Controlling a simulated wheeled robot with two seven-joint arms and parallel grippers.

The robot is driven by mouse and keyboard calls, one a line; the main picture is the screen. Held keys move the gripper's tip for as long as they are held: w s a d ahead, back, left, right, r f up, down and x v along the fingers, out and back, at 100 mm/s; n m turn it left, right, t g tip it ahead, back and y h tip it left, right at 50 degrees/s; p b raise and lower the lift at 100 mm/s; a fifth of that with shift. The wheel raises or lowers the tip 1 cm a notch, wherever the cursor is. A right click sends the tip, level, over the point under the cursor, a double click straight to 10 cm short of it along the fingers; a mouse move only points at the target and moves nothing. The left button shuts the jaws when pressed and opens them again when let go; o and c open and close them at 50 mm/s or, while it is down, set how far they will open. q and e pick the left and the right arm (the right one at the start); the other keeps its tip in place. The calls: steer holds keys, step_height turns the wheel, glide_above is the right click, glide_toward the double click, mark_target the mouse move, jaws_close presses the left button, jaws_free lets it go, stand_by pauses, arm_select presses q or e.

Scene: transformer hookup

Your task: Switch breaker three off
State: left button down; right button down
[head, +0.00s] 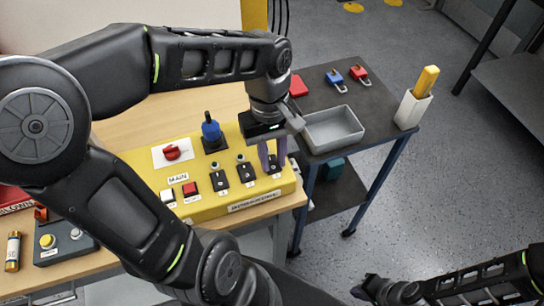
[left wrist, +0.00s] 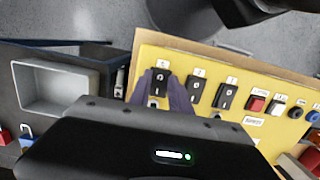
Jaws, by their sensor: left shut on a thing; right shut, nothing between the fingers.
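The yellow control panel (head: 225,205) carries a row of black rocker breakers. Breaker three (head: 275,168) is the rightmost in the head view and the leftmost in the left wrist view (left wrist: 158,82). My left gripper (head: 271,162) points down at it with purple fingers, shut on its switch and hiding part of it. Breaker two (head: 246,172) and breaker one (head: 219,180) stand beside it, untouched. I cannot tell which way breaker three's rocker is tilted. My right gripper (head: 368,290) is shut and empty at the bottom, away from the panel.
The panel also has a red rotary switch (head: 172,152), a blue handle (head: 211,131) and a red button (head: 189,189). A grey tray (head: 333,130), padlocks (head: 334,77) and a white holder (head: 411,108) stand on the dark side table.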

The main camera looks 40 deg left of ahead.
mark_target(271, 161)
arm_select(q)
steer(key=c, duration=1.2)
jaws_free()
step_height(271, 161, up, 8)
steer(key=shift+w+a+f, duration=0.15)
steer(key=shift+w+a, duration=0.15)
steer(key=shift+a, duration=0.1)
